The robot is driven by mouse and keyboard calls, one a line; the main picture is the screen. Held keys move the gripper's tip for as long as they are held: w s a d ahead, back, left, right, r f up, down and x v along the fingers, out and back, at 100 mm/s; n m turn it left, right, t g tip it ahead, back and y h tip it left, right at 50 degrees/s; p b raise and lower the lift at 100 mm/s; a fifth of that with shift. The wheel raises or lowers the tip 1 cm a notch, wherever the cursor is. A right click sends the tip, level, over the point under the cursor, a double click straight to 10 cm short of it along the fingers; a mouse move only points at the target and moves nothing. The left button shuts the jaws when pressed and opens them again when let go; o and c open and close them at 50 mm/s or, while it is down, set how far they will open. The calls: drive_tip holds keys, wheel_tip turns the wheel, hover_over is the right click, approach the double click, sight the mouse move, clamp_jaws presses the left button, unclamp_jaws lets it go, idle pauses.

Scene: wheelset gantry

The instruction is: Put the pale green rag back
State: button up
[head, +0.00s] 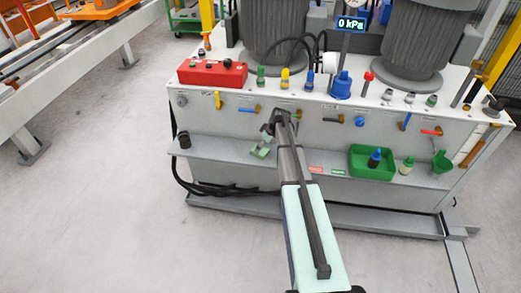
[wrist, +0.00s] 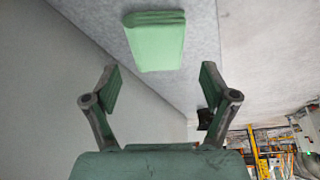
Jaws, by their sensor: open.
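The pale green rag (wrist: 155,42) is a folded pad lying on a grey surface at the top middle of the wrist view. In the head view a small pale green shape (head: 260,153) on the front shelf, just below the end of my arm, appears to be this rag. My gripper (wrist: 160,88) is open and empty, its two fingers spread wide. The rag lies beyond the fingertips, apart from them. In the head view my gripper (head: 268,130) is small and partly hidden by my arm.
The grey shelf (head: 225,150) runs along the machine's front. A green tray (head: 358,163) with a blue-topped bottle, another bottle (head: 407,165) and a green funnel (head: 441,161) are at right. A dark cup (head: 185,140) stands at the left end. Coloured valve handles line the panel above.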

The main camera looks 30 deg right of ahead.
drive_tip(key=v, duration=0.7)
drive_tip(key=s+a+f+m+g, duration=0.2)
drive_tip(key=s+a+f+g, duration=0.1)
drive_tip(key=s+a+f, duration=0.9)
drive_tip(key=s+a+f+m+g, duration=0.25)
drive_tip(key=s+a+f, duration=0.65)
drive_tip(key=s, duration=0.5)
drive_tip(key=s+a+f+g, duration=0.1)
drive_tip(key=s+a, duration=0.1)
drive_tip(key=s, duration=0.8)
drive_tip(key=s+a+f+m+g+h, duration=0.1)
drive_tip(key=s+f+g, duration=0.1)
drive_tip(key=s, duration=0.8)
drive_tip(key=s+a+f+m+g+h, duration=0.1)
drive_tip(key=s+a+f+g, duration=0.1)
drive_tip(key=s, duration=0.9)
drive_tip(key=shift+a+f, duration=0.25)
drive_tip(key=shift+a, duration=0.1)
drive_tip(key=shift+b, duration=0.3)
